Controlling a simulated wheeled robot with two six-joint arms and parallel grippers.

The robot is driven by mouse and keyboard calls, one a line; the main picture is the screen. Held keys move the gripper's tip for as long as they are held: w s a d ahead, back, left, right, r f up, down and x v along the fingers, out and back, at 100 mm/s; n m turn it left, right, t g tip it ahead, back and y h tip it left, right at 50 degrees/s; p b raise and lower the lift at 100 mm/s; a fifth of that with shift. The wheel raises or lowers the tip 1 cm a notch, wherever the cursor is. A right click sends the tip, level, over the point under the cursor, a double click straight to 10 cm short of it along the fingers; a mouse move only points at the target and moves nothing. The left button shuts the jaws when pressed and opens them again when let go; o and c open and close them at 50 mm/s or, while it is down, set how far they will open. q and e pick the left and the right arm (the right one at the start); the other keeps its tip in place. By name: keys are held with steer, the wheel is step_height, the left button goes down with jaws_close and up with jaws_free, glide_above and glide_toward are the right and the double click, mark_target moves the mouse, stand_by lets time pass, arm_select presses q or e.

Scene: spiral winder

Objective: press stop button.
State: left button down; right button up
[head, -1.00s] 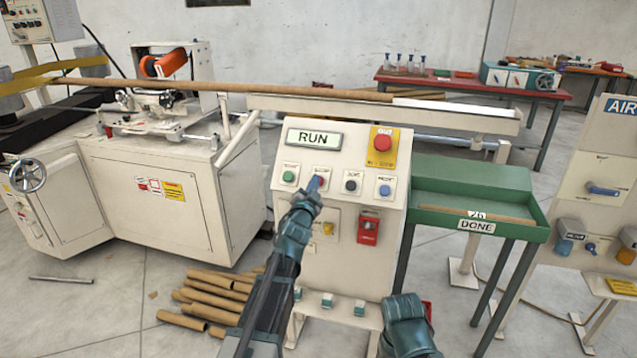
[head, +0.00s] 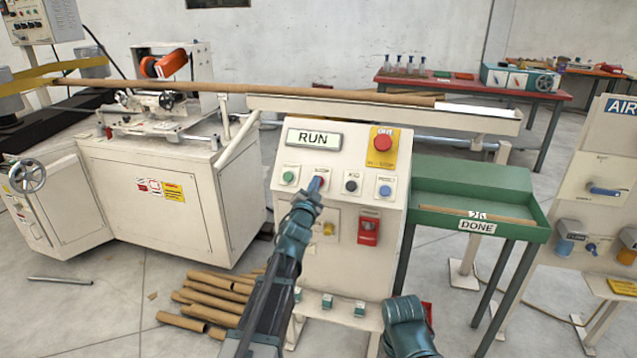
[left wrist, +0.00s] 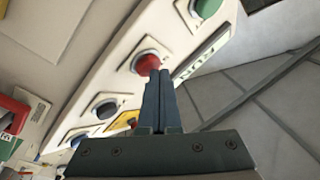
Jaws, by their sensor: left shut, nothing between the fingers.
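The control panel (head: 344,262) stands ahead with its display (head: 313,139) reading RUN. The red stop button (head: 323,183) is second from the left in the row of buttons, partly hidden by my left fingertips. It also shows in the left wrist view (left wrist: 148,62). My left gripper (head: 315,184) is shut and empty, its tips at the red button. In the left wrist view the closed fingertips (left wrist: 159,74) overlap the button's lower edge; I cannot tell whether they press it. A teal part of my right arm shows at the bottom, its fingers hidden.
A green button (head: 288,177), a black button (head: 351,186) and a blue button (head: 385,190) share the row. A larger red button on a yellow plate (head: 382,143) sits above. A long brown tube (head: 300,91) lies along the trough. Cut tubes (head: 215,295) lie on the floor.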

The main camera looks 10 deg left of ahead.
arm_select(q)
steer(key=shift+w+f, duration=0.1)
steer(key=shift+w, duration=0.05)
stand_by(0.5)
steer(key=shift+s+r+p, duration=0.45)
steer(key=shift+s+r, duration=0.05)
steer(key=shift+s, duration=0.15)
steer(key=s+r+p, duration=0.1)
steer(key=s, duration=0.1)
steer(key=s+r+p, duration=0.1)
steer(key=r+p, duration=0.1)
steer(key=shift+s+a+r, duration=0.1)
steer(key=shift+s, duration=0.3)
stand_by(0.5)
